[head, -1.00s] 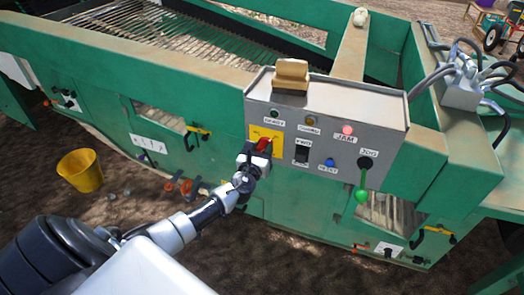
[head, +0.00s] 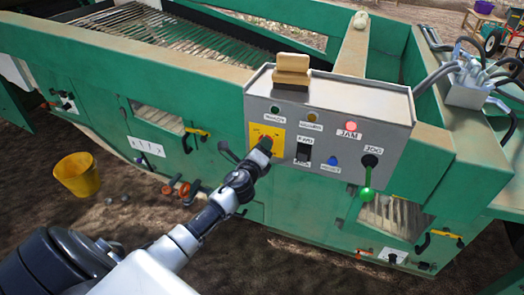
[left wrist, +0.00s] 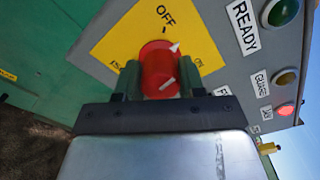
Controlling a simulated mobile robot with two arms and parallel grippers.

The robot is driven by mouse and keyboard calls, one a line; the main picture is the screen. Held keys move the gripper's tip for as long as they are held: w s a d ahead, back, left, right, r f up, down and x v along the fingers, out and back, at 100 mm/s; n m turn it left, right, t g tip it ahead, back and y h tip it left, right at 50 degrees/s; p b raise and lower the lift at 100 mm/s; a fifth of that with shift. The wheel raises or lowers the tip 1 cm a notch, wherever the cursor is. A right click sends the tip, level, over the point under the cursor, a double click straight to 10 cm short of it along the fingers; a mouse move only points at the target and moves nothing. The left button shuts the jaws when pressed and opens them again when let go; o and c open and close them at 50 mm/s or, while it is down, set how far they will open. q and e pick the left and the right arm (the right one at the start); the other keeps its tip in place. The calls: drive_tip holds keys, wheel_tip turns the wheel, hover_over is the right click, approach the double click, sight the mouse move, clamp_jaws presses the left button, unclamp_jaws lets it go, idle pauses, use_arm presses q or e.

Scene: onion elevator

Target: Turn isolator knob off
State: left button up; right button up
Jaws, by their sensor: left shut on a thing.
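The isolator knob is a red rotary knob (left wrist: 160,72) on a yellow plate (left wrist: 112,45) at the left of the grey control box (head: 355,105). In the left wrist view, my left gripper (left wrist: 159,82) is shut on the knob, one finger at each side. The knob's white arrow tip is just below and slightly right of the OFF mark (left wrist: 165,15). Lettering at either side of the knob is partly hidden. In the head view, my left gripper (head: 262,146) covers most of the knob in front of the yellow plate (head: 258,132). My right gripper is not in view.
A yellow bucket (head: 77,174) stands on the ground at left.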

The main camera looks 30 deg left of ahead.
use_arm(q)
drive_tip(key=n, duration=0.6)
drive_tip(key=shift+b, duration=0.4)
drive_tip(key=shift+n, duration=0.4)
drive_tip(key=o, duration=0.9)
drive_tip(key=v, duration=1.1)
drive_tip(key=shift+f, duration=0.1)
